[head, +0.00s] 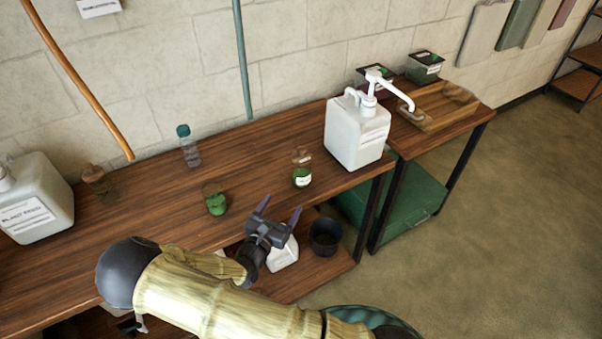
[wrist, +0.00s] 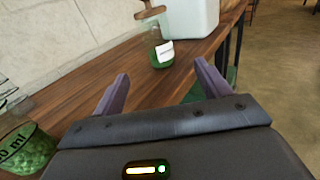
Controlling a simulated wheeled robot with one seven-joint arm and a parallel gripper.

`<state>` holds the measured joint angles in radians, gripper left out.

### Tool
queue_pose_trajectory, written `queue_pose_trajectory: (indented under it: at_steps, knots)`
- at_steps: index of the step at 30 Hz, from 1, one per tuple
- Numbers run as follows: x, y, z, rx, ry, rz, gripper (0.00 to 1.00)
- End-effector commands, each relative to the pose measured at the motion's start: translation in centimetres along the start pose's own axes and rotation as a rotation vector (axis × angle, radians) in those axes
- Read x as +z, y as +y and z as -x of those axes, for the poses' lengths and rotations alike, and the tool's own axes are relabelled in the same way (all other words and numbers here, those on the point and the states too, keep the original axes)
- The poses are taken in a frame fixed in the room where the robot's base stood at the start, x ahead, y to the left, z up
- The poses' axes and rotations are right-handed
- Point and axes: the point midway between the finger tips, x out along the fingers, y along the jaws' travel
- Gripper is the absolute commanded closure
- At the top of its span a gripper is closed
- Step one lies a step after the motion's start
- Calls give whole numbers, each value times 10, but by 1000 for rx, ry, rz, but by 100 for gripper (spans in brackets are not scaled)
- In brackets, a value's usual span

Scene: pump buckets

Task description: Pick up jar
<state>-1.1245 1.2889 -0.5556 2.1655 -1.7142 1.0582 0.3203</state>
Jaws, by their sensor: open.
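A small clear jar (head: 302,177) with green contents and a white label stands upright on the wooden bench. It shows in the wrist view (wrist: 160,60) beyond my fingertips and roughly centred between them. My gripper (head: 279,209) is open and empty, at the bench's front edge, short of the jar and not touching it. Both dark purple fingers of my gripper (wrist: 161,72) show apart in the wrist view. A beaker (head: 215,203) of green material stands left of my gripper; its "ml" marking shows at the wrist view's left edge (wrist: 24,152).
A large white pump container (head: 357,135) stands right of the jar. A clear bottle with a teal cap (head: 188,148) stands behind, a white jug (head: 36,205) far left. A black bucket (head: 325,238) sits on the lower shelf. Bench between gripper and jar looks clear.

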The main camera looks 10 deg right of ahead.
Motion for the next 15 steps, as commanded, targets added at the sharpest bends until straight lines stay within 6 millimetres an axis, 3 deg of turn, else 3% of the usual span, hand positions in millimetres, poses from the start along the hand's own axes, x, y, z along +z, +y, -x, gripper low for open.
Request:
queue_pose_trajectory:
  at_steps: [15]
  knots:
    - [0,-1,-92,-3,0,1,24]
